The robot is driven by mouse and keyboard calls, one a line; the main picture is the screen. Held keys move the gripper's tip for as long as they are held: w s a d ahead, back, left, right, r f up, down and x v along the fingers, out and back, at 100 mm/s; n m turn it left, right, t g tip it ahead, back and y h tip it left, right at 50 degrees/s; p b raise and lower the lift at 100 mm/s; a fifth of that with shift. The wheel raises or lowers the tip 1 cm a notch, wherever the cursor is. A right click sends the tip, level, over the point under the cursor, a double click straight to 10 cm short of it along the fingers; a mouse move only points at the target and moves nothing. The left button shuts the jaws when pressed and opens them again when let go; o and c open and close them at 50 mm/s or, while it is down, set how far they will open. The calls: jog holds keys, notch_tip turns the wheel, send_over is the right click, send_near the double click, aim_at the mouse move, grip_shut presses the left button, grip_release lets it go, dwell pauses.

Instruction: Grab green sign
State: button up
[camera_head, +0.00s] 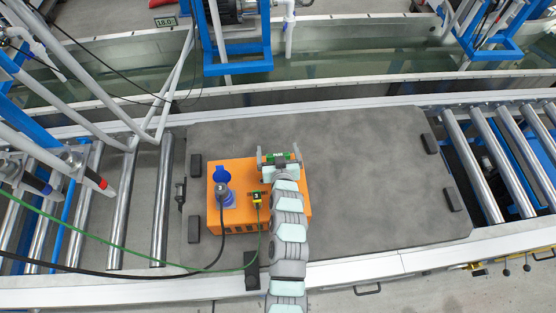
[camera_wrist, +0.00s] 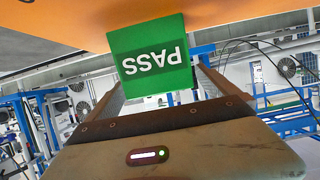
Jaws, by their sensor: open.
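The green sign (camera_head: 278,155) with white PASS lettering is at the far right part of the orange box (camera_head: 240,172). In the wrist view the green sign (camera_wrist: 150,62) appears upside down, close ahead, against the orange surface of the box. My gripper (camera_head: 279,151) is open, with one finger on each side of the sign in the head view. In the wrist view my gripper (camera_wrist: 160,88) has its fingers reaching forward, partly behind the sign. I cannot tell whether the fingers touch it. My arm hides the right front part of the box.
The box stands on a grey pallet (camera_head: 370,180) with black corner blocks, on a roller conveyor (camera_head: 470,165). The pallet's right side is clear.

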jog(key=shift+w+f, duration=0.25)
jog(key=shift+w, duration=0.25)
jog(key=c, duration=1.5)
